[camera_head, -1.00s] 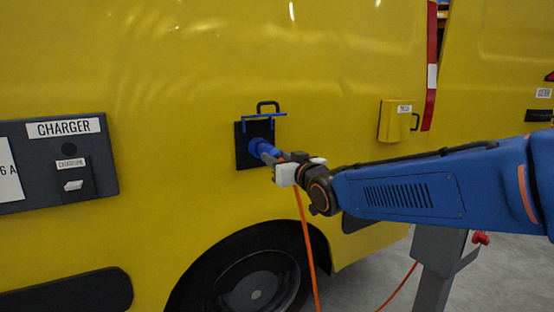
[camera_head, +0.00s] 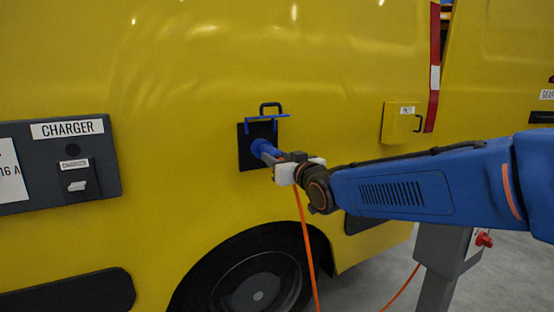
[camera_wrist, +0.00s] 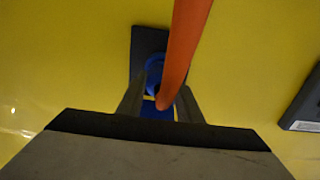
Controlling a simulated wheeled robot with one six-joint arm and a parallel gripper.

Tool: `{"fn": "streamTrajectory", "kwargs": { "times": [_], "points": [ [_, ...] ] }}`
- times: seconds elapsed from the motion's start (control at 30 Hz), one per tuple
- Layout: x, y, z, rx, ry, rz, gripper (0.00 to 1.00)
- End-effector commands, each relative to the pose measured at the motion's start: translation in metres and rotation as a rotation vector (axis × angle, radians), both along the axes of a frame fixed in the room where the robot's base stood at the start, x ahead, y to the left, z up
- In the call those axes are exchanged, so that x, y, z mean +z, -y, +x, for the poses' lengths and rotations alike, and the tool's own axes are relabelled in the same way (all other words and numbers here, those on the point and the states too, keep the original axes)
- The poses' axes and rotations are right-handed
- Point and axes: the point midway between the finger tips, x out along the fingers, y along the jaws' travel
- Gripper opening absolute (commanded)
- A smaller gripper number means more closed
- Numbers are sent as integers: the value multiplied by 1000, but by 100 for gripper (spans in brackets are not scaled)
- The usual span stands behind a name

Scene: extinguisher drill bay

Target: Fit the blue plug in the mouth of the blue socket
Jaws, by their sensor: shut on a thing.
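The blue socket (camera_head: 258,147) sits on a dark square plate (camera_head: 247,160) on the yellow van side, under a raised blue flap with a dark handle. My gripper (camera_head: 278,160) is shut on the blue plug (camera_head: 269,153), close in front of the socket. The plug's front meets the socket in the head view; how deep it sits cannot be told. In the wrist view, the blue plug (camera_wrist: 163,103) shows between my fingers, with the blue socket (camera_wrist: 155,64) beyond it. The orange cable (camera_wrist: 185,50) crosses the view and hides part of both.
A grey charger panel (camera_head: 60,160) is at the left. A yellow box (camera_head: 397,124) with a handle is on the van to the right. The orange cable (camera_head: 306,235) hangs below my gripper past the wheel (camera_head: 255,280). A grey post (camera_head: 438,270) stands at the lower right.

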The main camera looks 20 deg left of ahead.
Motion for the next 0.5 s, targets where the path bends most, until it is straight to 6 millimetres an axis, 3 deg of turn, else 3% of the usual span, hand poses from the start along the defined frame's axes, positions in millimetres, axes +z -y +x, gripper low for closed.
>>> {"fn": "streamTrajectory", "kwargs": {
  "times": [0.5],
  "points": [
    [1,-6,5,0,1,2,5]
  ]
}}
